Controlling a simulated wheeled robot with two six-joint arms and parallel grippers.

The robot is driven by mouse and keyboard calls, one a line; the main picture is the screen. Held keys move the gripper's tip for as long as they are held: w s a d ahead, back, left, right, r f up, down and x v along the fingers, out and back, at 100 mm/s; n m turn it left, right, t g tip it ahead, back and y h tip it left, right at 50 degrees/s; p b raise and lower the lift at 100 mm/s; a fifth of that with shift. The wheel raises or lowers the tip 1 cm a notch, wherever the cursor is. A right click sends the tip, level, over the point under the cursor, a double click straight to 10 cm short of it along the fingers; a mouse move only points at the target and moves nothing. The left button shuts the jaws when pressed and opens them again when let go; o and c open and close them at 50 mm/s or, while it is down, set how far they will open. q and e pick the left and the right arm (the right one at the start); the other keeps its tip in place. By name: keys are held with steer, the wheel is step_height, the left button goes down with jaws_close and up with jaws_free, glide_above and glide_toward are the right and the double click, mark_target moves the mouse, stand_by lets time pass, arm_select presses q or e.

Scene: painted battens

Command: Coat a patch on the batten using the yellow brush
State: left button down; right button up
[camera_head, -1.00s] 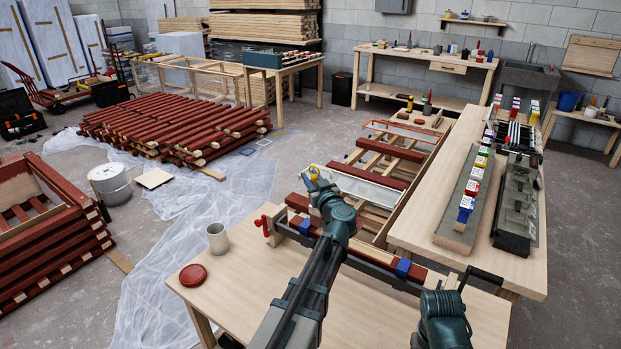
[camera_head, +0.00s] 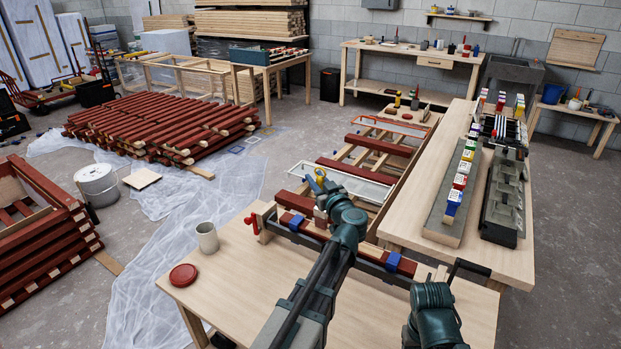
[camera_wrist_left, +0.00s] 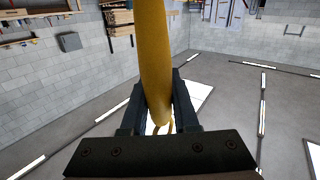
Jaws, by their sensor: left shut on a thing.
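My left gripper (camera_head: 325,192) is shut on the yellow brush (camera_head: 317,176) above the batten. In the left wrist view, the brush's yellow handle (camera_wrist_left: 155,60) runs up between the two dark fingers (camera_wrist_left: 160,108). The red-painted batten (camera_head: 368,253) lies along the front workbench, in a dark clamp rail with blue pads (camera_head: 393,262). A pale area (camera_head: 320,214) shows just below my left gripper; whether it is bristles or bare wood I cannot tell. Brush contact with the batten is hidden. My right arm shows at the lower right, but its gripper does not.
A grey cup (camera_head: 207,238) and a red lid (camera_head: 183,275) stand on the front workbench (camera_head: 235,285). A wire rack (camera_head: 345,180) lies beyond the batten.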

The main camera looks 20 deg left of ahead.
arm_select(q)
steer(key=shift+d, duration=0.5)
steer(key=shift+s+d, duration=0.15)
steer(key=shift+d, duration=0.7)
steer(key=shift+s+d, duration=0.15)
steer(key=shift+d, duration=0.65)
steer(key=shift+d+f, duration=0.1)
steer(key=shift+s+d, duration=0.15)
steer(key=shift+d, duration=0.65)
steer(key=shift+s+d, duration=0.1)
steer(key=shift+d, duration=0.65)
steer(key=d, duration=0.6)
steer(key=shift+s+d+f+b, duration=0.15)
steer(key=shift+s+d+b, duration=0.2)
steer(key=shift+s, duration=0.1)
